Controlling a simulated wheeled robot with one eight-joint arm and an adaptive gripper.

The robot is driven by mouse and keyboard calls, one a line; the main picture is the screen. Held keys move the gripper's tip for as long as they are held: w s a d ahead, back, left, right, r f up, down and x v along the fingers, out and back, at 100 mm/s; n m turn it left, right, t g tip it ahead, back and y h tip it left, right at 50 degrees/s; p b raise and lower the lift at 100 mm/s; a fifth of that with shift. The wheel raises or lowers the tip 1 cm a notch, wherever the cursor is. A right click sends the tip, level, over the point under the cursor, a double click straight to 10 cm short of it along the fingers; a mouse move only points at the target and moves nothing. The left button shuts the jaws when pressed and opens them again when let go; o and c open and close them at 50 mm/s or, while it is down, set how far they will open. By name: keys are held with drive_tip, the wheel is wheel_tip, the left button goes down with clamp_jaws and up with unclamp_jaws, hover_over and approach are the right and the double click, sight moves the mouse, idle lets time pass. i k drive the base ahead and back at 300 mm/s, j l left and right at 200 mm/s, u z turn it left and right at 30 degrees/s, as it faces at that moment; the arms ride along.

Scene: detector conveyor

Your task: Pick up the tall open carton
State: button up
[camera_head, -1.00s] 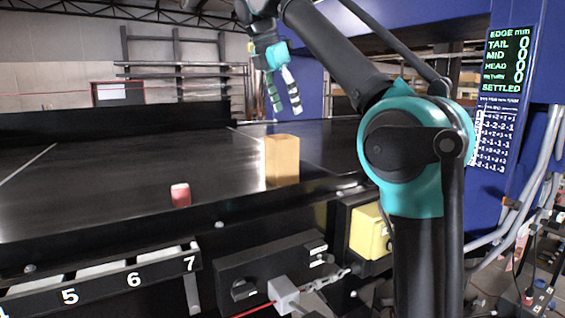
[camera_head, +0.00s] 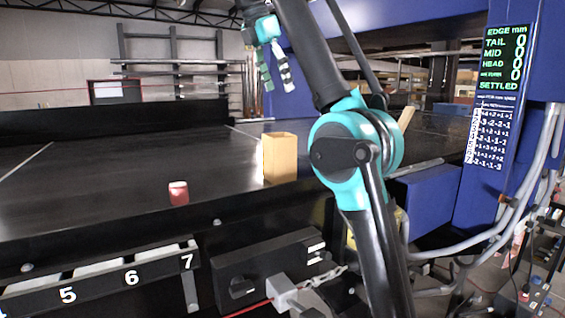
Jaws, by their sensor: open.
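The tall open carton (camera_head: 280,160) is a tan, upright box with an open top. It stands on the black conveyor belt (camera_head: 110,170) near its front edge. My gripper (camera_head: 277,80) is open and empty, with its fingers pointing down. It shows above the carton in the picture, clearly apart from it. How far the gripper is from the carton in depth is hard to tell.
A small red can-like object (camera_head: 178,193) stands on the belt left of the carton. A blue housing (camera_head: 430,190) lies to the right, behind my arm. Numbered bins (camera_head: 100,278) line the front. The belt's left part is clear.

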sight(280, 149)
drive_tip(key=k, duration=1)
